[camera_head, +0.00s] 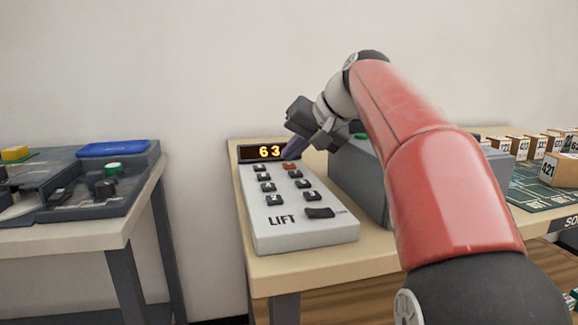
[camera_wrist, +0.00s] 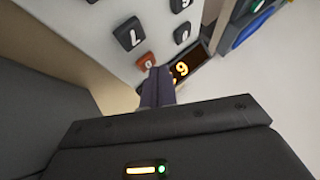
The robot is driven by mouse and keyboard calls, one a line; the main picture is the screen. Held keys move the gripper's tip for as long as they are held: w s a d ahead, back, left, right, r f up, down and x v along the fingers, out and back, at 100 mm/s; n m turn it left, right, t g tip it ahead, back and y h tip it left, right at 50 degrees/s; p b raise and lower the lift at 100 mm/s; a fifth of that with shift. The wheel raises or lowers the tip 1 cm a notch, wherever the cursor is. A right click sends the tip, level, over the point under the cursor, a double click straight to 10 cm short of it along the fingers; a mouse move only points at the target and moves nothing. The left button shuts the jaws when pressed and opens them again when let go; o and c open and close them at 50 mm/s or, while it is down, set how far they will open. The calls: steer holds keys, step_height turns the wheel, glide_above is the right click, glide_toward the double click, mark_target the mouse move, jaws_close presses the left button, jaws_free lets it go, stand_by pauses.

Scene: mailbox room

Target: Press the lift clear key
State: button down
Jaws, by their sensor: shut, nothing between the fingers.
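The lift keypad (camera_head: 300,238) is a pale sloping box marked LIFT, with several dark number keys. My gripper (camera_head: 290,154) is shut and empty, pointing down at the keypad top. In the wrist view its fingertips (camera_wrist: 158,72) are right beside the red-orange key. I cannot tell whether they touch it. The fingers partly cover the display there.
A wide dark key (camera_head: 320,213) sits low on the keypad. A grey box (camera_head: 360,180) stands close to the keypad's right. Numbered cartons (camera_head: 556,168) stand farther right. A separate table (camera_head: 100,235) at left holds a grey device with a blue lid (camera_head: 113,149). A gap separates the tables.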

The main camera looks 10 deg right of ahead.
mark_target(295, 165)
steer(key=shift+d+f+b, duration=0.15)
steer(key=shift+f+b, duration=0.35)
steer(key=shift+f, duration=0.45)
stand_by(0.8)
steer(key=shift+w+d+r+p, duration=0.1)
steer(key=shift+d+r+p, duration=0.1)
steer(key=shift+r+p, duration=0.3)
steer(key=shift+w+d+r+p, duration=0.1)
steer(key=shift+d+r+p, duration=0.05)
steer(key=shift+r+p, duration=0.75)
steer(key=shift+r, duration=0.05)
step_height(295, 165, up, 4)
steer(key=p, duration=0.4)
steer(key=shift+r, duration=0.15)
steer(key=shift+a+r, duration=0.1)
steer(key=shift+a, duration=0.1)
steer(key=shift+s, duration=0.1)
